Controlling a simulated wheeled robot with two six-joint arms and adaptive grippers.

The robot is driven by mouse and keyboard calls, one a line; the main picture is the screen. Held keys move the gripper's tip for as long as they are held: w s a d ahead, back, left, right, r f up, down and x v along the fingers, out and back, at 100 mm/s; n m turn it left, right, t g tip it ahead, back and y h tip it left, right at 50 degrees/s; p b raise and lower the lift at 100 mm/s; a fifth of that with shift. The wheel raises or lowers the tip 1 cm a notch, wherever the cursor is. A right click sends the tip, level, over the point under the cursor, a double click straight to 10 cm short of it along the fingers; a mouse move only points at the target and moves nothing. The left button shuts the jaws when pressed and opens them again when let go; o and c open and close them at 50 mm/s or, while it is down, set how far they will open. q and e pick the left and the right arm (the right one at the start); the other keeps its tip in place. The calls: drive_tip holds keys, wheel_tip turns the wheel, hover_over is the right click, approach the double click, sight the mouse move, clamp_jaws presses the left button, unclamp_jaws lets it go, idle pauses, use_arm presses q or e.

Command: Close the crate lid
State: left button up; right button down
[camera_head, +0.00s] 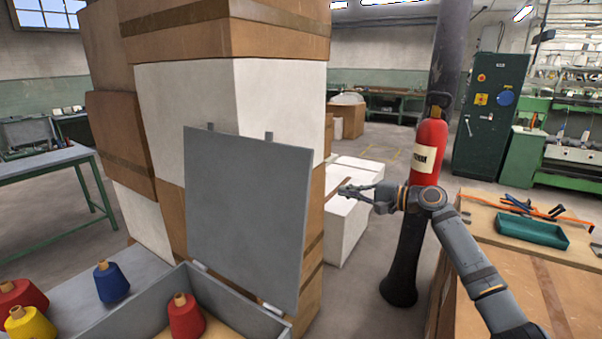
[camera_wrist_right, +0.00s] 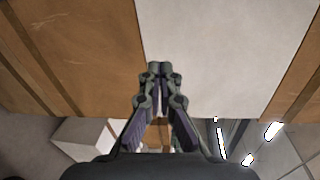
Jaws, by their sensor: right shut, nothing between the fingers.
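The crate (camera_head: 132,322) is a grey open box at the bottom left of the head view. Its grey lid (camera_head: 247,205) stands upright, hinged along the crate's back right edge. A red yarn cone (camera_head: 186,317) stands inside the crate. My right gripper (camera_head: 345,190) is in the air to the right of the lid, apart from it, pointing left. Its fingers are together and empty. In the right wrist view my right gripper (camera_wrist_right: 158,68) shows shut in front of stacked cartons. The lid is not visible there. My left gripper is not in view.
Stacked brown and white cartons (camera_head: 230,105) stand right behind the lid. Blue (camera_head: 112,281), red (camera_head: 22,297) and yellow (camera_head: 30,324) cones stand left of the crate. A pillar with a red extinguisher (camera_head: 428,150) and a bench with a green tray (camera_head: 531,231) are at right.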

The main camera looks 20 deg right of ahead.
sight(301, 149)
drive_tip(key=s+a+r+n+g+y, duration=0.1)
drive_tip(key=s+a+r+y, duration=0.1)
drive_tip(key=s+r, duration=0.35)
drive_tip(key=s+a+r+n+y, duration=0.2)
drive_tip(key=a+r, duration=0.1)
drive_tip(key=r, duration=0.5)
drive_tip(key=shift+g+y, duration=0.3)
drive_tip(key=shift+y, duration=0.1)
drive_tip(key=w+a+p, duration=0.1)
drive_tip(key=a+p, duration=0.1)
drive_tip(key=a, duration=0.1)
drive_tip(key=w+a+r+p, duration=0.1)
drive_tip(key=a+p, duration=0.1)
drive_tip(key=a, duration=0.2)
drive_tip(key=w+a+r+p, duration=0.1)
drive_tip(key=a+p, duration=0.2)
drive_tip(key=shift+w+a, duration=0.2)
drive_tip(key=shift+w, duration=0.2)
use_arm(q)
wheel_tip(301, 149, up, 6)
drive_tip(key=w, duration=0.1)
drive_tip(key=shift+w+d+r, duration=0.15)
use_arm(e)
drive_tip(key=shift+w+f, duration=0.1)
drive_tip(key=shift+w, duration=0.1)
drive_tip(key=shift+a, duration=0.1)
